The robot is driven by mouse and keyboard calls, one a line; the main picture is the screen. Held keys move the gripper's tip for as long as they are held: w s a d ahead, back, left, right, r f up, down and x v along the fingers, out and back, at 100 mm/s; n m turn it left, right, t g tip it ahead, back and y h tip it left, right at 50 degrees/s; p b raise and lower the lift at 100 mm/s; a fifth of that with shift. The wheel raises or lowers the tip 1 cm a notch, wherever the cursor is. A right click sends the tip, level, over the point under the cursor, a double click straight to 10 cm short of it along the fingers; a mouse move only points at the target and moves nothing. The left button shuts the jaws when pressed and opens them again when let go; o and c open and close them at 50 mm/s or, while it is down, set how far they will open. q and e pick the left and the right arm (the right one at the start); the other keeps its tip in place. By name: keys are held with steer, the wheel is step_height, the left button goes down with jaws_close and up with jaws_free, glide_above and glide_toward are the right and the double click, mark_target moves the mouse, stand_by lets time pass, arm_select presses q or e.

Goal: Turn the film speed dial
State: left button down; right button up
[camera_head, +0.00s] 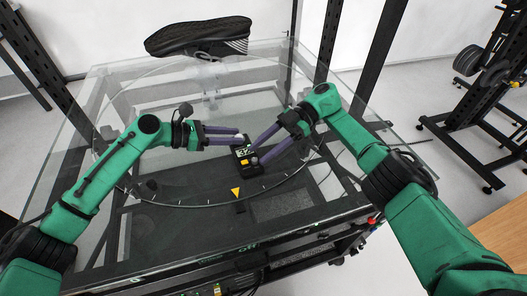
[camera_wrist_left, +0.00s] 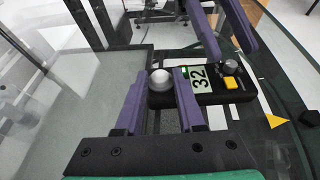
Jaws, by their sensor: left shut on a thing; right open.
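A small black control box (camera_head: 256,171) with a display reading 32 (camera_wrist_left: 200,79) sits on the glass turntable. A round silver knob (camera_wrist_left: 160,79) is at one end of the box, and a smaller grey knob (camera_wrist_left: 231,67) is near the other end, beside a yellow button (camera_wrist_left: 232,83). My left gripper (camera_head: 241,137) is shut on the silver knob, one finger on each side. My right gripper (camera_head: 256,154) is open, its fingertips on either side of the small grey knob, apart from it as far as I can tell. Neither knob is labelled legibly.
A dark shoe (camera_head: 199,37) stands at the back of the glass-topped turntable case (camera_head: 85,100). A yellow triangle marker (camera_head: 236,192) lies in front of the box. Black frame posts rise behind. A weight rack (camera_head: 490,85) stands at right, and a wooden surface (camera_head: 505,228) is at lower right.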

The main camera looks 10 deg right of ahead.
step_height(320, 180, up, 9)
steer(key=shift+f, duration=0.1)
steer(key=shift+s, duration=0.1)
steer(key=s+d+r+n+t+h, duration=0.1)
steer(key=s+n+t+h, duration=0.3)
steer(key=n, duration=0.6)
steer(key=s+d+r+n+t+h, duration=0.1)
steer(key=n+t+h, duration=0.4)
steer(key=n, duration=0.6)
steer(key=x, duration=1.2)
steer(key=shift+a+r, duration=0.15)
steer(key=shift+a, duration=0.1)
jaws_close()
